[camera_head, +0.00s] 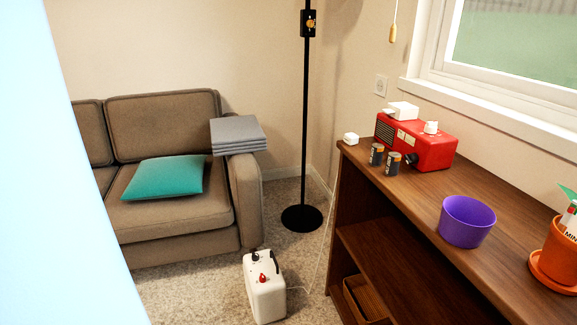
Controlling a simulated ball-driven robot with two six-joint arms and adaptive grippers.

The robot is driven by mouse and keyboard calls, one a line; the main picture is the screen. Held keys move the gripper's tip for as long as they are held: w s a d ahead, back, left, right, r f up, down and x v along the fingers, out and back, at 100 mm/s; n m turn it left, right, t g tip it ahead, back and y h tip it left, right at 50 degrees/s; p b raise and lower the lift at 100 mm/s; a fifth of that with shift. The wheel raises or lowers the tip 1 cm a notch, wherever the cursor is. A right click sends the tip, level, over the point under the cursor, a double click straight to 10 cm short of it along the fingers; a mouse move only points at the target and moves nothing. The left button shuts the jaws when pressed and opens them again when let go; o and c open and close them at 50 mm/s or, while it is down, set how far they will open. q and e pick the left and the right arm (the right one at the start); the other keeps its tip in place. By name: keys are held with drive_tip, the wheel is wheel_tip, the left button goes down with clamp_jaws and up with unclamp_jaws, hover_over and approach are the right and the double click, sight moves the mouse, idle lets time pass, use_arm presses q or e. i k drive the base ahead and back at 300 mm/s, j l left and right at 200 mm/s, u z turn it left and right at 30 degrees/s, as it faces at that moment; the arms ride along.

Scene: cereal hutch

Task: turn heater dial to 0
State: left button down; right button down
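A white heater-like box (264,291) stands upright on the carpet in the lower middle of the view. A pale cord runs from the box up towards the wall by the wooden hutch. Neither of my grippers shows in this view.
A wooden hutch (400,212) fills the right, with a red radio (424,152), batteries (393,164) and a purple bowl (467,221) on top. A black lamp pole (305,110) and brown sofa (160,70) stand behind. A pale blurred surface blocks the left.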

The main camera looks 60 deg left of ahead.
sight(255, 257)
drive_tip(key=u, duration=2.1)
drive_tip(key=i+j+u, duration=0.15)
drive_tip(key=i+u, duration=0.75)
